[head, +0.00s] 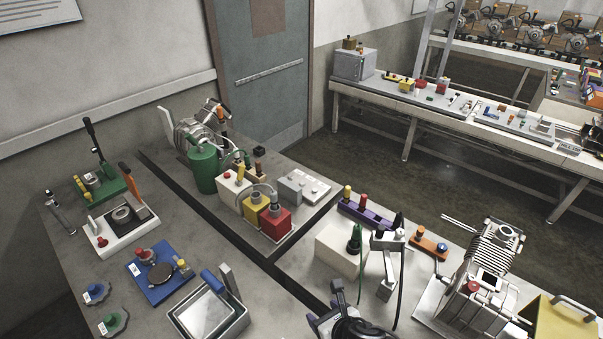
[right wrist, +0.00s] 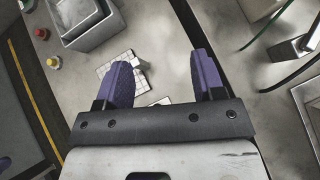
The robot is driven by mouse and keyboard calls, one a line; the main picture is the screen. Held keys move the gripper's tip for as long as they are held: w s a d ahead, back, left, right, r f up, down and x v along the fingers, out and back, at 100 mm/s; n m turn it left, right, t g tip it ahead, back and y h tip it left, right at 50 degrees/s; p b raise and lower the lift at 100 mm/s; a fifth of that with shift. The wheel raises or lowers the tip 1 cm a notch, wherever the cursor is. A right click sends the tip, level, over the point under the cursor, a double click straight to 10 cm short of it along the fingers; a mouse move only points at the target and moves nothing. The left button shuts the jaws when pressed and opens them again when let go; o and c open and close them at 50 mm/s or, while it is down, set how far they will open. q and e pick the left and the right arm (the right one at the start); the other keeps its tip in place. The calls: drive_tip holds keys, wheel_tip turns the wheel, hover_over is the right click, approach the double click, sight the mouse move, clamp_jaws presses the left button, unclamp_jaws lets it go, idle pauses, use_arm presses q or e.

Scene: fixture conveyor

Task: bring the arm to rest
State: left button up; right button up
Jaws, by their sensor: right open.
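My right gripper (head: 329,306) shows at the bottom edge of the head view, above the near part of the grey table (head: 85,255). Part of it is cut off by the frame edge. In the right wrist view its two purple fingers (right wrist: 163,80) stand wide apart with nothing held between them. Bare tabletop shows beyond the fingers, with a white gridded piece (right wrist: 112,63) partly hidden behind the left finger. My left gripper is in neither view.
A grey open bin (head: 228,322) stands left of the gripper. A cream box (head: 335,252) and a grey stand with dark cables (head: 387,243) are close behind and right. A ribbed metal machine (head: 490,260) is further right. A dark strip crosses the table.

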drive_tip(key=s+d+r+m+t+h+p, duration=0.1)
drive_tip(key=d+r+m+t+h, duration=0.15)
drive_tip(key=r+m, duration=1.1)
drive_tip(key=s+d+r+m+t+h, duration=0.1)
drive_tip(key=d+r+m, duration=0.2)
drive_tip(key=r+m, duration=1)
drive_tip(key=s+d+f+m+g+h+p, duration=0.1)
drive_tip(key=s+d+f+m+g, duration=0.1)
drive_tip(key=s+d+f+m, duration=0.5)
drive_tip(key=s+d+f+m+g+p, duration=0.1)
drive_tip(key=s+d+f+m+g, duration=0.25)
drive_tip(key=f, duration=0.55)
use_arm(q)
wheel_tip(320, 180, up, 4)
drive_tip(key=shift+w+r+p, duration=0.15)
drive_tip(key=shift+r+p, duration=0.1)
drive_tip(key=shift+p, duration=0.55)
use_arm(e)
drive_tip(key=s+f+m+g, duration=0.1)
drive_tip(key=s+f, duration=0.4)
drive_tip(key=s, duration=0.3)
drive_tip(key=s+f+m+g, duration=0.1)
drive_tip(key=s+f+g, duration=0.1)
drive_tip(key=s+f, duration=0.3)
drive_tip(key=s, duration=0.3)
drive_tip(key=shift+s+d+m, duration=0.15)
drive_tip(key=shift+d+m, duration=0.1)
drive_tip(key=shift+m, duration=0.15)
